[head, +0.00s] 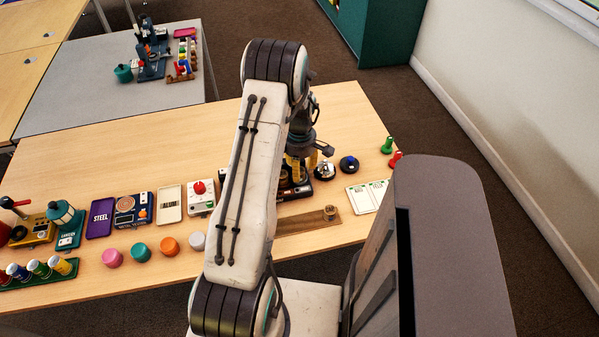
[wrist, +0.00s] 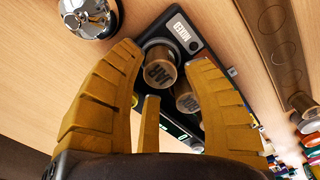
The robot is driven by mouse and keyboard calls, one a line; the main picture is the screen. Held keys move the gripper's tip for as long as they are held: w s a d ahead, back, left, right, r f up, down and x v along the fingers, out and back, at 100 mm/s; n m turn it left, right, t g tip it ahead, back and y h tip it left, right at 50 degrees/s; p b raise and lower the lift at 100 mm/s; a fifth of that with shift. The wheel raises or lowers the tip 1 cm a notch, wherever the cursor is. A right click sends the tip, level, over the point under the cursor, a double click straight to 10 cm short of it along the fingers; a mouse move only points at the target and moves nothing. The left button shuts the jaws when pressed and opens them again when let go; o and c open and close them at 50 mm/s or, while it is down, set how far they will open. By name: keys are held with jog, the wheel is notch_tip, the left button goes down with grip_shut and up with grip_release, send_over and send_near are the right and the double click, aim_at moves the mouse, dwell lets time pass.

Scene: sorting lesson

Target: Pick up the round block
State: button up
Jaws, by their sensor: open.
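A wooden board (head: 305,220) with round recesses lies near the table's front edge, and a small brown round block (head: 330,210) stands at its right end. A brown lidded jar (wrist: 158,68) and another jar (wrist: 186,97) show between the fingers. In the head view my gripper (head: 297,166) is partly hidden behind my arm, away from the round block.
Pink (head: 112,257), teal (head: 141,252), orange (head: 170,246) and white (head: 197,241) round pieces line the front edge. A silver bell (wrist: 90,15) stands beside my fingers. The table's back part is clear.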

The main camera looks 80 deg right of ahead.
jog(key=shift+f, duration=0.95)
jog(key=shift+c, duration=0.3)
jog(key=c, duration=0.6)
